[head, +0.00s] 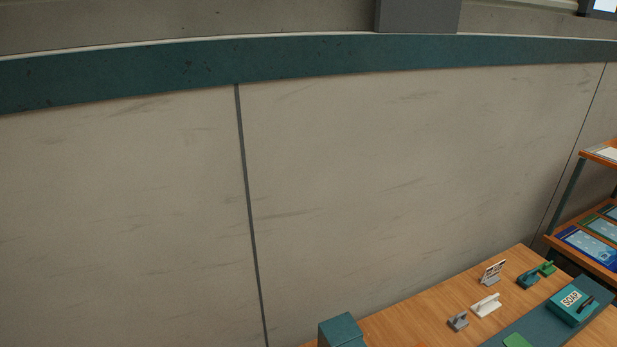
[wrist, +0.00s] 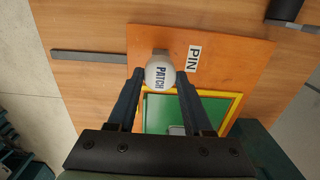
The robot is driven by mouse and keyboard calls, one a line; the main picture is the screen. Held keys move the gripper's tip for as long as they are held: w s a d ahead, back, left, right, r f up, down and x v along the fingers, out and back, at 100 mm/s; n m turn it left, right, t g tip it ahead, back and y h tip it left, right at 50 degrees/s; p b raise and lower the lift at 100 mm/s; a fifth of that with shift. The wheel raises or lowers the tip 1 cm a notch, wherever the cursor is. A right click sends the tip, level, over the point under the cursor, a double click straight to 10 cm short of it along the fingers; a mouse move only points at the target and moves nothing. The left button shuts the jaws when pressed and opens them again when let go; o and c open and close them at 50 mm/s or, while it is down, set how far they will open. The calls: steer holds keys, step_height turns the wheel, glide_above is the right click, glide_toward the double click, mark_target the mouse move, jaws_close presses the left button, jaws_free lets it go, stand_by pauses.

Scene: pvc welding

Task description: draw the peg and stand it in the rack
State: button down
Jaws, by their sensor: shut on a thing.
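My gripper (wrist: 159,80) shows in the wrist view with its two dark fingers closed on a white round piece (wrist: 158,69) marked PATCH. Only its rounded face shows, so I cannot tell whether it is the peg. It is over or at an orange-brown board (wrist: 240,60) with a PIN label (wrist: 194,58). A grey part shows just behind the white piece. I cannot tell whether the piece is clear of the board. No rack can be made out for certain. My gripper is not in the head view.
In the wrist view a yellow-framed green panel (wrist: 236,105) lies beneath the fingers. In the head view a wooden table (head: 400,318) carries a white piece (head: 486,305), a grey piece (head: 458,321), a small sign (head: 492,272) and a teal SOAP box (head: 572,308). Shelves (head: 585,250) stand at right.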

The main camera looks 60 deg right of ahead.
steer(key=shift+r+p, duration=1.55)
